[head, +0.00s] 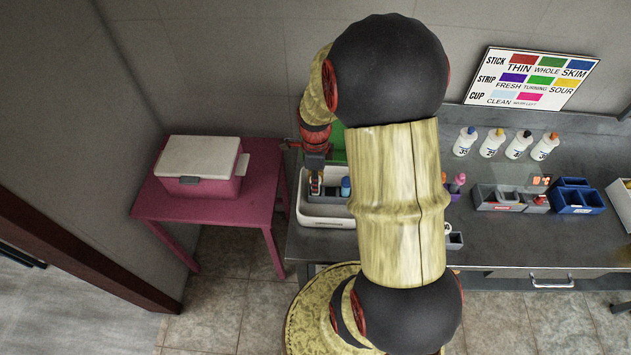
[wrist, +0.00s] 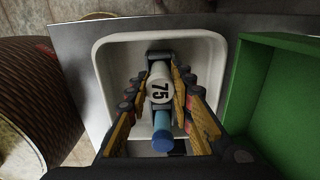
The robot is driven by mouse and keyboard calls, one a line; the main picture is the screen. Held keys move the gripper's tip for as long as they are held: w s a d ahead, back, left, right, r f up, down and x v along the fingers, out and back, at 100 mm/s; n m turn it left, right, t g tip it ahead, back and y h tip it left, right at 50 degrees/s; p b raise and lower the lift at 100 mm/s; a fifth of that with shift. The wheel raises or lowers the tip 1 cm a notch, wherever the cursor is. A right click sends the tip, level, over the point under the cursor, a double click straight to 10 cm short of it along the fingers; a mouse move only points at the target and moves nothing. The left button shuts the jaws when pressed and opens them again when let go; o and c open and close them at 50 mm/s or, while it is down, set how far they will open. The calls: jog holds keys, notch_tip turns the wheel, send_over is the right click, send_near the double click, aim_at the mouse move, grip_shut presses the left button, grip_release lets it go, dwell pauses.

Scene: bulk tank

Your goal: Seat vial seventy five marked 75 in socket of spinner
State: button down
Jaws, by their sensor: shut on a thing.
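My gripper (wrist: 159,80) is shut on the vial marked 75 (wrist: 160,88), whose white, round face shows a black 75, turned sideways. In the head view my gripper (head: 316,188) is low inside the spinner (head: 328,216), a white open-topped housing at the table's left end. The spinner's pale rim also shows in the wrist view (wrist: 105,50). A blue-capped vial (wrist: 163,142) stands in the spinner beside the held vial, and also shows in the head view (head: 346,187). The fingers hide the held vial's lower end and its socket, so I cannot tell how deep it sits.
A green bin (wrist: 262,95) stands close beside the spinner. A pink table (head: 260,180) to the left bears a pink box with a white lid (head: 198,168). White bottles (head: 491,143), grey bins (head: 497,198) and a blue bin (head: 575,199) stand to the right. A colour-code sign (head: 530,78) leans behind.

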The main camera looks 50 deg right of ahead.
jog(key=shift+f, duration=0.15)
jog(key=c, duration=1.6)
grip_release()
jog(key=shift+o, duration=0.2)
notch_tip(320, 180, up, 12)
jog(key=p, duration=0.2)
jog(key=s+a+r+n+t, duration=0.2)
jog(key=s+a+r+n, duration=0.1)
jog(key=a+r+n, duration=0.5)
jog(key=s+a+r+n+t, duration=0.3)
jog(key=a+r+n, duration=0.6)
jog(key=a+n, duration=0.5)
jog(key=s+n, duration=0.1)
jog(key=n, duration=0.5)
jog(key=shift+s+a+r+t, duration=0.15)
jog(key=shift+s+a+t, duration=0.15)
jog(key=shift+a, duration=0.05)
